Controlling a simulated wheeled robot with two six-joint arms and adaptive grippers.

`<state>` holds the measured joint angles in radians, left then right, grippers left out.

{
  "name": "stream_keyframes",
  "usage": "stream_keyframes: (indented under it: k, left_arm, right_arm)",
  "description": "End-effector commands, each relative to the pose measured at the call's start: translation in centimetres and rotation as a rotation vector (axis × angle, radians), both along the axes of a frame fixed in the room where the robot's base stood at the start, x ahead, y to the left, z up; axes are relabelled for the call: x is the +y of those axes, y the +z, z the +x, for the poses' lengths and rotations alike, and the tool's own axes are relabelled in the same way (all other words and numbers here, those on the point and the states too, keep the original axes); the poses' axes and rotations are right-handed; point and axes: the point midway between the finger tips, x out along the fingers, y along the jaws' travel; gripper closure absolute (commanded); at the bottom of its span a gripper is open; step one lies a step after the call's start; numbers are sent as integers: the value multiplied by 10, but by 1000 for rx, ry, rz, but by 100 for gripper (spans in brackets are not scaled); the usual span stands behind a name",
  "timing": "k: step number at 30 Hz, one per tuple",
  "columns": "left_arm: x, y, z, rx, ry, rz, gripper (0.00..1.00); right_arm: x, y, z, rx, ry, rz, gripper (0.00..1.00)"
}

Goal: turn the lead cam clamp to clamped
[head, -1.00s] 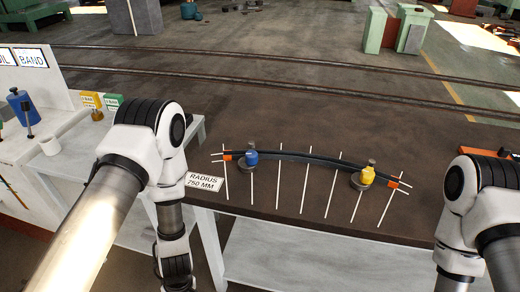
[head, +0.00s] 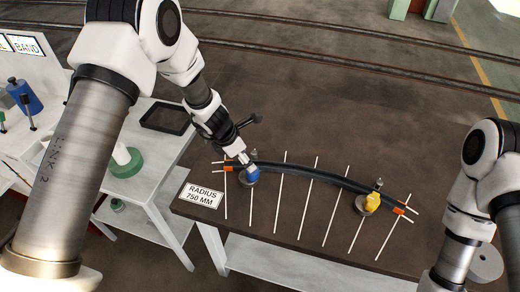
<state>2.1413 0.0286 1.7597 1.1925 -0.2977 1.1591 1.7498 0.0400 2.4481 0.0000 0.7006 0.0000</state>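A blue cam clamp (head: 252,175) stands at the left end of the curved dark bar (head: 310,174) on the brown bench. A yellow cam clamp (head: 371,202) stands near the bar's right end. Neither shows a label telling which is the lead one. My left gripper (head: 245,165) reaches down to the blue clamp from the upper left, its fingertips at or touching the blue part. The fingers are too small and overlapped to tell whether they are shut on it. My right arm is at the right edge; its gripper is out of view.
White marking lines cross the bench under the bar, and orange pieces (head: 398,210) sit at the bar's ends. A "RADIUS 750 MM" sign (head: 200,196) is at the bench's left corner. A white side table with a black tray (head: 168,117) stands left. The bench behind the bar is clear.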

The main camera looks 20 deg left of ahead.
Motion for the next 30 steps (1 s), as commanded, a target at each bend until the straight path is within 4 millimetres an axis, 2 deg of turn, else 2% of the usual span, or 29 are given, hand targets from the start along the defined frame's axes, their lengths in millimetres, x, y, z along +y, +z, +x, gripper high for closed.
stream_keyframes:
  k: [5, 9, 15, 23, 26, 28, 30]
  left_arm:
    - [-5, -16, 3, 1, -2, 2, 33]
    - [-13, -42, 10, 3, -2, 1, 33]
    - [-21, -69, 17, 1, -2, 1, 33]
    - [-22, -72, 19, 0, -2, 1, 33]
    - [-22, -72, 18, 0, -2, 1, 65]
    - [-22, -72, 18, 1, -2, 1, 89]
    - [-22, -73, 18, 1, -2, 1, 93]
  right_arm:
    - [0, 0, -1, 3, 0, 0, 40]
    - [0, 4, -2, 4, 0, 0, 40]
    - [0, 8, -1, 2, 0, 0, 40]
    - [0, 8, -1, 2, 0, 0, 40]
    - [0, 8, -1, 3, 0, 0, 40]
    - [0, 8, -1, 3, 0, 0, 40]
    - [0, 8, -1, 2, 0, 0, 40]
